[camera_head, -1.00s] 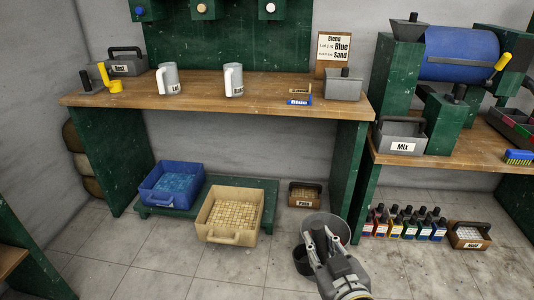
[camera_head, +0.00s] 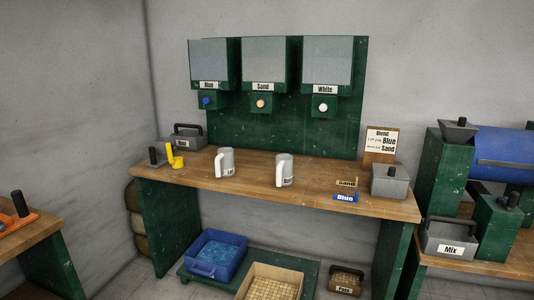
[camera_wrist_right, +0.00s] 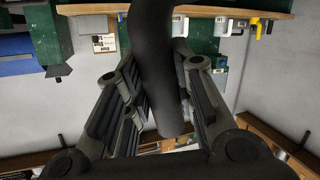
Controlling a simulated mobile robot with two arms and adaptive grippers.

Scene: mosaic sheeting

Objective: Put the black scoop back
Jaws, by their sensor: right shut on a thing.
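My right gripper (camera_wrist_right: 157,65) shows in the right wrist view, with its two ribbed fingers shut on a thick black handle (camera_wrist_right: 158,95), which I take to be the black scoop's. The handle runs from the top edge down between the fingers. The scoop's bowl is not clearly visible. Neither gripper shows in the head view, and my left gripper is in no view.
The wooden bench (camera_head: 240,185) holds two white jugs (camera_head: 225,162) (camera_head: 284,170), a yellow scoop (camera_head: 174,157), a grey box (camera_head: 389,182) and labels. Dispensers (camera_head: 264,65) hang behind. Blue (camera_head: 214,257) and sand-coloured (camera_head: 268,283) bins stand below. The Mix box (camera_head: 449,240) is right.

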